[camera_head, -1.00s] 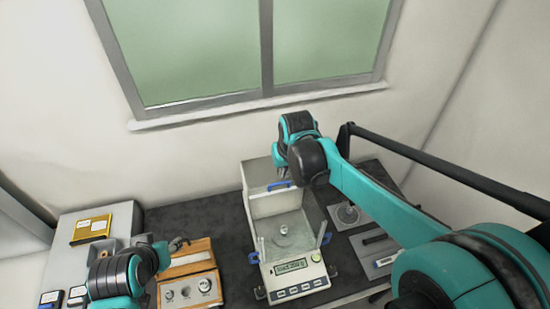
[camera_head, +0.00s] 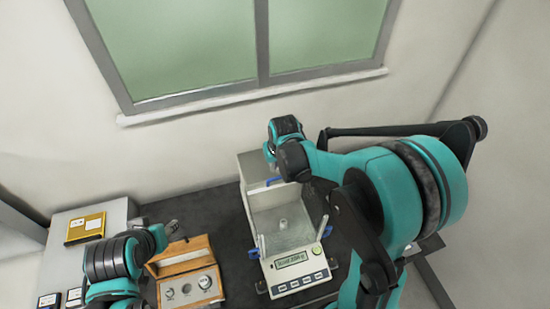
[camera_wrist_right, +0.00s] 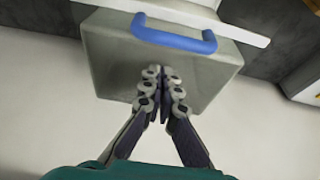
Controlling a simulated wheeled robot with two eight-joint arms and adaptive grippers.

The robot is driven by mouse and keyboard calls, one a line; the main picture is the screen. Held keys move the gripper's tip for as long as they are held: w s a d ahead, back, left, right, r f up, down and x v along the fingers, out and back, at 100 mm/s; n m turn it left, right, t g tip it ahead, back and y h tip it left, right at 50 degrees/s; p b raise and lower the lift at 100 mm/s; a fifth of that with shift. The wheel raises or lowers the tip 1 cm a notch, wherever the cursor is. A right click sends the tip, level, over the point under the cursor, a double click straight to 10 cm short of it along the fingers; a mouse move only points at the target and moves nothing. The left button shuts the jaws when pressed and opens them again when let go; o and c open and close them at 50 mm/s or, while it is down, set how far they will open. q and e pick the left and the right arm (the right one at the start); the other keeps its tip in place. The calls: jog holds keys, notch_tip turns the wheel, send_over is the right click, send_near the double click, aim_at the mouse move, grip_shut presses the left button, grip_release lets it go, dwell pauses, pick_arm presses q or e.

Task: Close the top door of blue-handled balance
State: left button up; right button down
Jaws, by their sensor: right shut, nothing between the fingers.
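The blue-handled balance (camera_head: 297,266) stands on the dark table in the middle of the head view. Its chamber looks open from above, and the top door's blue handle (camera_head: 274,182) is at the rear of the chamber. My right gripper (camera_wrist_right: 163,76) is shut and empty, its fingertips over or against the grey rear part of the balance (camera_wrist_right: 105,62). The blue handle (camera_wrist_right: 172,38) lies just beyond the fingertips in the wrist view; I cannot tell whether they touch the grey surface. In the head view my left gripper (camera_head: 171,228) is by the wooden box; its jaw state is unclear.
A wooden weight box (camera_head: 187,287) with several round weights stands left of the balance. A yellow box (camera_head: 86,228) lies on a light grey surface at far left. My right arm covers the table right of the balance. The wall and window sill (camera_head: 250,97) are behind.

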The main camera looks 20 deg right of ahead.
jog(key=s, duration=0.1)
jog(key=s+r, duration=0.1)
jog(key=s, duration=0.1)
jog(key=shift+s+p, duration=0.2)
jog(key=shift+p, duration=0.1)
jog(key=shift+w+f, duration=0.1)
jog(key=s+p, duration=0.1)
jog(key=s, duration=1.4)
jog(key=shift+s+d, duration=0.3)
jog(key=shift+s, duration=0.1)
jog(key=shift+f, duration=0.1)
